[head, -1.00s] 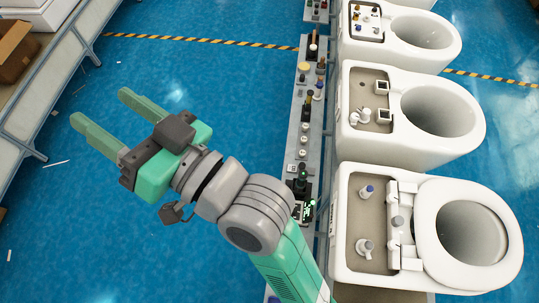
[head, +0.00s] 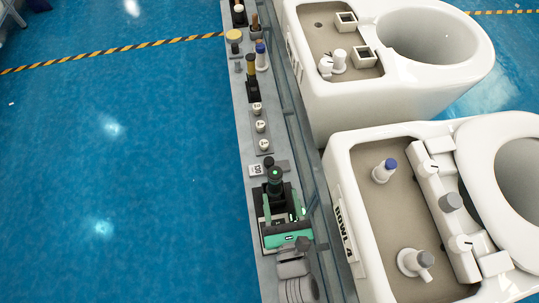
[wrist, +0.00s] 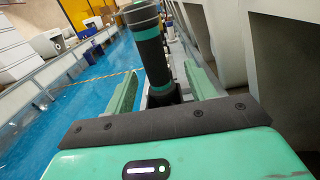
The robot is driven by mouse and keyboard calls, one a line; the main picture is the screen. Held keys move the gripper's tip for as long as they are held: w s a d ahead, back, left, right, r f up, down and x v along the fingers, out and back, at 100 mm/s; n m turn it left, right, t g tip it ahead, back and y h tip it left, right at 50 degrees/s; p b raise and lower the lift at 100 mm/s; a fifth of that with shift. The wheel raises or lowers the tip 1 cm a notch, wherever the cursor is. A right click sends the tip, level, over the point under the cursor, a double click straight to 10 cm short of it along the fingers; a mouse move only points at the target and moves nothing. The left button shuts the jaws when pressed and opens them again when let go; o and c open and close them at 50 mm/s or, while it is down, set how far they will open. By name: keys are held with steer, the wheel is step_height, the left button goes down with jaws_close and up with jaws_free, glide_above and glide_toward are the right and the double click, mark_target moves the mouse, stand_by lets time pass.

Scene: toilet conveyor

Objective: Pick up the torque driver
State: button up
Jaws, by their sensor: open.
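The torque driver (head: 274,180) stands upright on the narrow grey rail, dark with green bands. My gripper (head: 282,205) is open, low over the rail at the driver. In the wrist view my gripper (wrist: 160,85) has one finger on each side of the driver, with a visible gap on the left. The driver's lower end is partly hidden behind my gripper.
Three round white-topped pieces (head: 260,126) sit farther along the rail (head: 243,150), with a yellow-and-black tool (head: 251,75) beyond. Toilet bowls stand close on the right, the nearer tank (head: 345,165) beside my gripper. Open blue floor (head: 120,190) lies left.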

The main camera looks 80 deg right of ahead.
mark_target(273, 176)
steer(key=shift+a, duration=0.15)
steer(key=shift+x, duration=1.2)
steer(key=x, duration=0.1)
steer(key=b+x, duration=0.1)
steer(key=x, duration=0.3)
steer(key=shift+w+r+b, duration=0.3)
steer(key=shift+r+b, duration=0.05)
steer(key=shift+a, duration=0.2)
jaws_close()
step_height(273, 176, up, 10)
steer(key=p, duration=0.5)
steer(key=shift+r, duration=0.1)
